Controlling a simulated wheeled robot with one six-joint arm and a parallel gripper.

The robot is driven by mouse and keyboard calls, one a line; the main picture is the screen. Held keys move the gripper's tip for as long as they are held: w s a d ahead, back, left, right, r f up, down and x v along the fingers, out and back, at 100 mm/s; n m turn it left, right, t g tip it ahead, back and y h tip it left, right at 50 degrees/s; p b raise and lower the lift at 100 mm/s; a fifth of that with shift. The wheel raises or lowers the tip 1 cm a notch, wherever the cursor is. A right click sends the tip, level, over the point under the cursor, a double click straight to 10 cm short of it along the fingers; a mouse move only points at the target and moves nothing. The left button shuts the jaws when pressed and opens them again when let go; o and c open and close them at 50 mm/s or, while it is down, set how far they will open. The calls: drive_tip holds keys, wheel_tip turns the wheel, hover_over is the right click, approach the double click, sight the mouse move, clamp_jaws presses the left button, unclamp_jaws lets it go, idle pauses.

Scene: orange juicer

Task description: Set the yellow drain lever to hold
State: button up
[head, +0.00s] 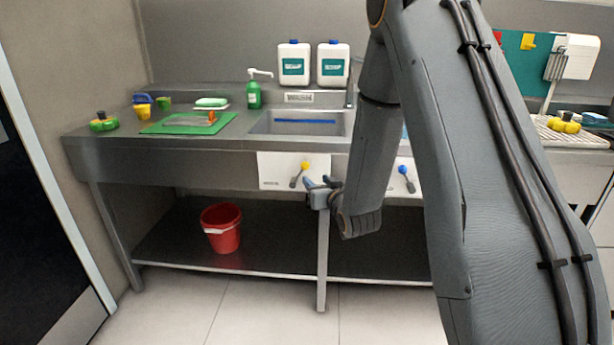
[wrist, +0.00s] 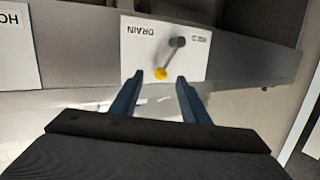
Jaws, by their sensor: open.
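The yellow-knobbed drain lever (head: 305,166) is on a white panel (head: 272,172) on the sink front. In the head view its grey arm leans up and right from the pivot. The wrist view shows the panel upside down; the yellow knob (wrist: 161,73) is on the DRAIN side, away from the smaller label that seems to read HOLD (wrist: 200,38). My gripper (head: 318,183) is open, just right of and below the knob in the head view. In the wrist view the knob appears between the blue fingertips (wrist: 160,78). I cannot tell whether they touch it.
A blue-knobbed lever (head: 404,170) is on another panel to the right, partly behind my arm. A red bucket (head: 222,228) stands on the lower shelf. The sink basin (head: 270,125) is above the panel. A table leg (head: 322,260) stands below my gripper.

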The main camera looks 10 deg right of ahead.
sight(307, 167)
drive_tip(key=shift+t+y, duration=0.3)
drive_tip(key=shift+t, duration=0.6)
drive_tip(key=shift+w+a+r, duration=0.1)
drive_tip(key=shift+w+a, duration=0.1)
drive_tip(key=shift+w, duration=1.25)
drive_tip(key=shift+w+a, duration=0.15)
drive_tip(key=shift+w, duration=1.35)
drive_tip(key=shift+w+a+r, duration=0.1)
drive_tip(key=shift+w+a, duration=0.1)
drive_tip(key=shift+w, duration=1.25)
clamp_jaws()
